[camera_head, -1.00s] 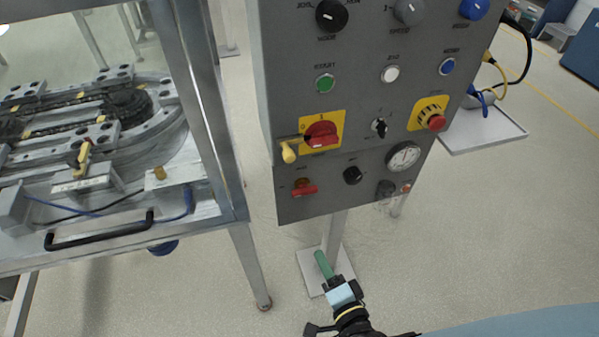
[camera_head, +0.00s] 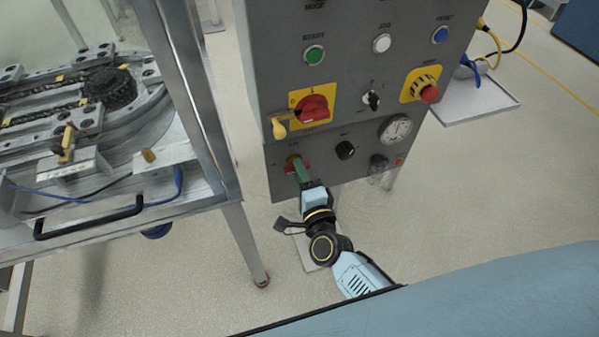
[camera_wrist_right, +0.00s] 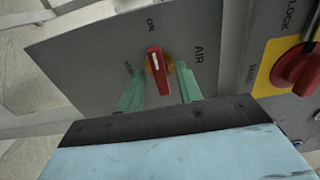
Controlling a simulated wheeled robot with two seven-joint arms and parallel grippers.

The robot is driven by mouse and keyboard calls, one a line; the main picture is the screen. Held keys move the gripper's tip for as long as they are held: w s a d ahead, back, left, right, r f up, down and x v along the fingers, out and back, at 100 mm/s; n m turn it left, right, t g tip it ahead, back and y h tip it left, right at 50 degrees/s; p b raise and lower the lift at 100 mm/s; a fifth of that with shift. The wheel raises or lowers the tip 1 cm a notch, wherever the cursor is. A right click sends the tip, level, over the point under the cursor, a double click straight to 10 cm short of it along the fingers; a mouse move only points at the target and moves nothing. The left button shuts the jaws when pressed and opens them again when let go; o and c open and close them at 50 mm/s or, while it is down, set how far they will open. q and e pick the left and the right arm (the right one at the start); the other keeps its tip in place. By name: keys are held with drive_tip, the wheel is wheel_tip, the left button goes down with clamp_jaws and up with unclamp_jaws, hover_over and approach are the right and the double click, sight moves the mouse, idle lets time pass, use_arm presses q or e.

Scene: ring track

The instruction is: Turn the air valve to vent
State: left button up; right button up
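The air valve (camera_head: 292,159) has a red handle on a brass-coloured seat, low on the left of the grey control panel. The right wrist view shows the red handle (camera_wrist_right: 154,63) close up, lying toward the "ON" label, with "AIR" printed to its right. My right gripper (camera_head: 301,171) is at the valve; its green fingers partly cover it in the head view. In the wrist view the gripper (camera_wrist_right: 160,73) is open, one finger on each side of the handle, with gaps to it. Whether the fingertips touch the panel cannot be told. My left gripper is not in view.
The red main switch on a yellow plate (camera_head: 325,97) sits just above the valve, with a yellow padlock (camera_head: 279,128). A black knob (camera_head: 345,150) and a gauge (camera_head: 396,129) are to the right. A metal-framed table with the track (camera_head: 185,150) stands at left.

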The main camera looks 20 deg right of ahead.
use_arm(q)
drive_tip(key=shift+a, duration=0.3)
use_arm(e)
drive_tip(key=shift+w, duration=0.3)
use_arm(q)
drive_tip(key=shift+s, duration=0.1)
use_arm(e)
clamp_jaws()
use_arm(q)
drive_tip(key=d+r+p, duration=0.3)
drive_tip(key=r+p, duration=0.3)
drive_tip(key=p, duration=0.1)
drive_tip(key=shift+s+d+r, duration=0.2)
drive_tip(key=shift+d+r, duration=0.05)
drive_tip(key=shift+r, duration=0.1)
use_arm(e)
drive_tip(key=shift+n, duration=8.9)
